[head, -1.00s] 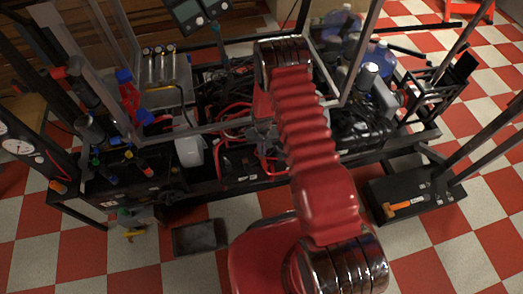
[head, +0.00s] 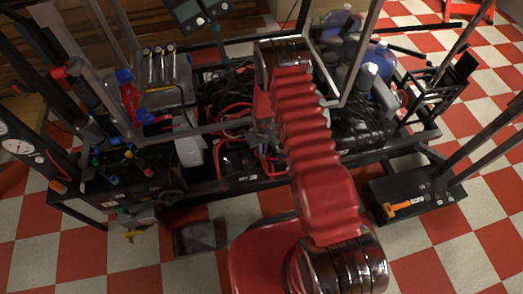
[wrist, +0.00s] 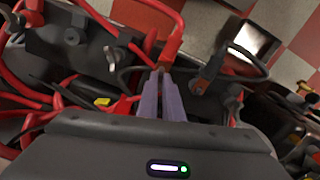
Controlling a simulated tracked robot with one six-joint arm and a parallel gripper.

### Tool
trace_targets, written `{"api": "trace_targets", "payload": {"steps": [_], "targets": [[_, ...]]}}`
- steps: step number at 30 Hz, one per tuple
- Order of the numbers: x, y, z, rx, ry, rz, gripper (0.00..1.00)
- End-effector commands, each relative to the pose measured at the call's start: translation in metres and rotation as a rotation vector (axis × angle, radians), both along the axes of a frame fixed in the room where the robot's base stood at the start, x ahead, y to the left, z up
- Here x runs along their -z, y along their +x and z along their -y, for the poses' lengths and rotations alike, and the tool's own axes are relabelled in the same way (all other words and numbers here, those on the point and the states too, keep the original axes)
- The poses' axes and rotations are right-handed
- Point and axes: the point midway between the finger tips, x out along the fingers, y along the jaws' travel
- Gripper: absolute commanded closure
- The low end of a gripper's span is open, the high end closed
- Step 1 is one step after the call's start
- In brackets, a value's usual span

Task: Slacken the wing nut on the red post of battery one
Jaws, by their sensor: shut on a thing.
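My gripper (wrist: 161,74) shows in the wrist view with its two pale purple fingers close together. It is shut on a small brownish metal piece at the end of a red cable sleeve (wrist: 172,40); this appears to be the wing nut on the red post. The fingertips hide most of the nut and post, so its wings and turn cannot be made out. A dark battery (wrist: 198,102) lies around and under the fingers. In the head view my red arm hides the gripper and the nut.
Red cables (wrist: 70,97) crowd the left side, near a grey bracket (wrist: 85,45). A black cable loop (wrist: 240,55) stands close to the right. In the head view, metal frame bars surround the bay, and a hammer (head: 404,204) lies on a black box (head: 435,210).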

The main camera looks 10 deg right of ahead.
Motion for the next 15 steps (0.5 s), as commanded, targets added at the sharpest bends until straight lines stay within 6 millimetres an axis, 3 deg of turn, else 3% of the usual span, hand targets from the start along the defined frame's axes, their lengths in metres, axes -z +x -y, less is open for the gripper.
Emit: {"api": "trace_targets", "payload": {"steps": [9,15], "targets": [[0.0013,-0.0022,0.0007,0.002,0.000,-0.004,0.76],[0.0008,-0.0014,0.0004,0.001,0.000,-0.003,0.75]]}}
